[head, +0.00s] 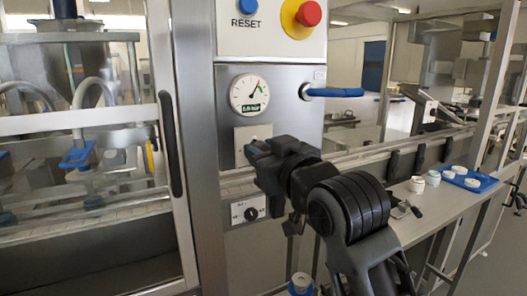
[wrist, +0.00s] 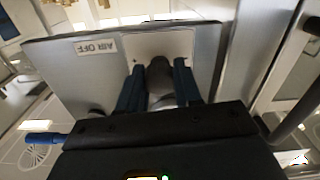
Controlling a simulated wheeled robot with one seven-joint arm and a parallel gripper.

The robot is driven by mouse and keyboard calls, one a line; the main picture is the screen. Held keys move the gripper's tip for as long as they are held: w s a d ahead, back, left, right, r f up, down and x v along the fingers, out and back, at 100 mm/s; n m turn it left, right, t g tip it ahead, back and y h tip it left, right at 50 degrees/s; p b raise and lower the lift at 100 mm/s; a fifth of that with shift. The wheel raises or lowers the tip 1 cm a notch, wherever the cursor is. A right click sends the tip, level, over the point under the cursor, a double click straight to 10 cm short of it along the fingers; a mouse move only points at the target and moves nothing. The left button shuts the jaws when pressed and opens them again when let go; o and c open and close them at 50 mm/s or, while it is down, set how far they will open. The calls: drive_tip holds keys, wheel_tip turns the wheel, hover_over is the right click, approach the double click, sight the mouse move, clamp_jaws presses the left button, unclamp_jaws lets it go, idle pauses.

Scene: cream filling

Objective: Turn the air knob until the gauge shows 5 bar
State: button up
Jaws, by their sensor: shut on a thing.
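The gauge (head: 249,93) is a round white dial on the steel panel. Its needle points up and to the right, near a green mark; the small digits below are too blurred to read surely. My gripper (head: 258,152) is at the panel below the gauge, in front of a pale plate (head: 250,133). In the wrist view, the dark air knob (wrist: 160,72) is between the two fingers of my gripper (wrist: 159,82), which are shut on it. The knob is hidden behind my gripper in the head view.
A blue handle (head: 333,92) sticks out right of the gauge. A red emergency button (head: 308,14) and a blue reset button (head: 248,6) are above. A small black selector (head: 251,213) is below.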

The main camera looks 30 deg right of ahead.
drive_tip(key=c, duration=0.4)
drive_tip(key=shift+o, duration=0.2)
drive_tip(key=shift+r+m+p, duration=0.15)
drive_tip(key=shift+m+p, duration=0.25)
drive_tip(key=shift+p, duration=0.1)
drive_tip(key=o, duration=1)
drive_tip(key=shift+o, duration=0.2)
drive_tip(key=s, duration=0.7)
drive_tip(key=shift+s+b, duration=0.3)
drive_tip(key=shift+s, duration=0.1)
